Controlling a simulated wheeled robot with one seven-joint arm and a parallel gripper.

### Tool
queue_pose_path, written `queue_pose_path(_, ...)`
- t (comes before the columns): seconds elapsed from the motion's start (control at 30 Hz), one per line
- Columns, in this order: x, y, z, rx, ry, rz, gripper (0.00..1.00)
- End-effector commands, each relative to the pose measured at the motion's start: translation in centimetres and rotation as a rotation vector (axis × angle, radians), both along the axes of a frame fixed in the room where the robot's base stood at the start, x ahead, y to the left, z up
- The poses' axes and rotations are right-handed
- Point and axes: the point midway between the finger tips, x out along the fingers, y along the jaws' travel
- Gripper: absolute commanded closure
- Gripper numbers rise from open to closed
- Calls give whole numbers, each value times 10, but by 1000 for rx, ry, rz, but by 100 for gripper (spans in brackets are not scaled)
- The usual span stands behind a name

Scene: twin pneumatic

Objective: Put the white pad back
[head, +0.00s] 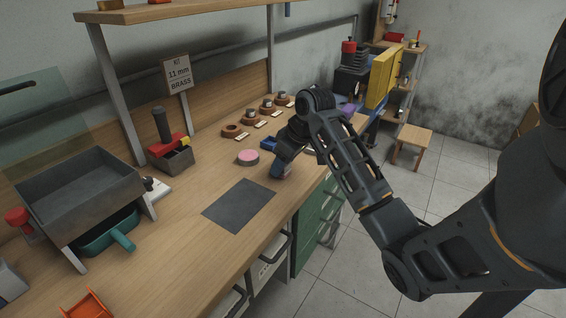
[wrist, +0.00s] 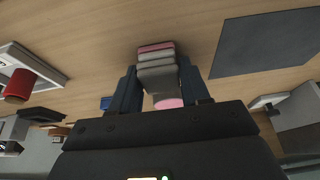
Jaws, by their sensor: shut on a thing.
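My gripper (head: 279,170) is low over the bench, near its front edge and right of the pink round pad (head: 248,157). In the wrist view my gripper (wrist: 157,76) is shut on a pale grey-white layered block (wrist: 156,58) with a pinkish layer at its far end. This may be the white pad, but I cannot tell for sure. In the head view my fingers mostly hide it. I cannot tell whether the held block touches the bench.
A dark flat mat (head: 240,205) lies on the bench, left of my gripper. A blue tray (head: 268,144) is close behind it. Several brown round holders (head: 234,131) line the back. A red-and-black press (head: 170,148) and a grey bin (head: 80,183) stand left.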

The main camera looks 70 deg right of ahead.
Motion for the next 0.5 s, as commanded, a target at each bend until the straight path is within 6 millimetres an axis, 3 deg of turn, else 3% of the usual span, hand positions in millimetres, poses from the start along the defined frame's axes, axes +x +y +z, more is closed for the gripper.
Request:
queue_pose_path(0.27, 0, 0, -3, 0, 0, -1, 82)
queue_pose_path(0.3, 0, 0, -2, 0, 0, -1, 51)
queue_pose_path(0.5, 0, 0, -2, 0, 0, 0, 32)
